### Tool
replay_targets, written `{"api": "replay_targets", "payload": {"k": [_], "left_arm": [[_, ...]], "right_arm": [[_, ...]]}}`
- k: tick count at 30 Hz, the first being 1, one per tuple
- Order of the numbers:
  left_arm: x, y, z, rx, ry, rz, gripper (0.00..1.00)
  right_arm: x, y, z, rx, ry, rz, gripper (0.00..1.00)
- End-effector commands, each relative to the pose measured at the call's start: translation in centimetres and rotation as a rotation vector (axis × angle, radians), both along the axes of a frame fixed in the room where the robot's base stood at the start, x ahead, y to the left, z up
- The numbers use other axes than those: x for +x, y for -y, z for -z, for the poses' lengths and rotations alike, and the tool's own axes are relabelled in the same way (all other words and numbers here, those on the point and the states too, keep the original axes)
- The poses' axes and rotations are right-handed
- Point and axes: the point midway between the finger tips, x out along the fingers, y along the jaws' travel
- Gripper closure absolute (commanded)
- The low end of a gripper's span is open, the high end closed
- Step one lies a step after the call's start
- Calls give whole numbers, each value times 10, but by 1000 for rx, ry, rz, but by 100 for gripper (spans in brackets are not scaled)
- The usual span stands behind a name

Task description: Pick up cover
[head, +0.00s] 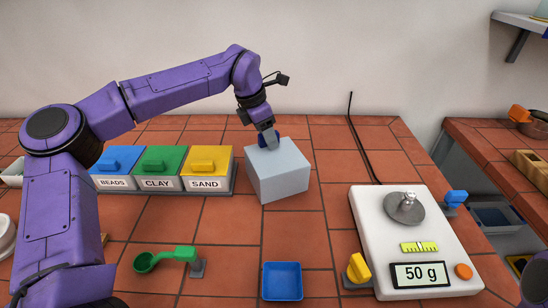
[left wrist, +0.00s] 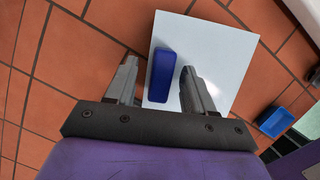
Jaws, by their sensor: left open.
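The cover (head: 279,178) is a pale grey box with a dark blue handle on top, standing on the tiled bench right of the labelled bins. In the left wrist view its pale top (left wrist: 217,50) and the blue handle (left wrist: 161,80) show from above. My left gripper (head: 268,141) points down at the handle, partly hiding it in the head view. Its jaws (left wrist: 159,68) are open, one finger on each side of the handle, with gaps visible. Whether the fingertips reach down beside the handle I cannot tell. My right gripper is not in view.
Left of the cover are the BEADS (head: 116,163), CLAY (head: 158,163) and SAND (head: 206,163) bins. In front are a green scoop (head: 165,257) and a blue tray (head: 282,281). A scale (head: 440,235) reading 50 g, bearing a metal weight (head: 408,203), stands at right.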

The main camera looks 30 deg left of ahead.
Motion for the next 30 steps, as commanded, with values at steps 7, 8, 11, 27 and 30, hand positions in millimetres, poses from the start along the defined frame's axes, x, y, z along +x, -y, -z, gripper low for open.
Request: {"api": "replay_targets", "payload": {"k": [7,8,11,27,30], "left_arm": [[0,0,1,0,0,-1,60],[0,0,1,0,0,-1,70],[0,0,1,0,0,-1,100],[1,0,-26,1,6,-1,100],[-13,10,-47,0,7,3,100]], "right_arm": [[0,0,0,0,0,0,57],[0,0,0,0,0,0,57],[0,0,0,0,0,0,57],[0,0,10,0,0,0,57],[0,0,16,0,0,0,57]]}}
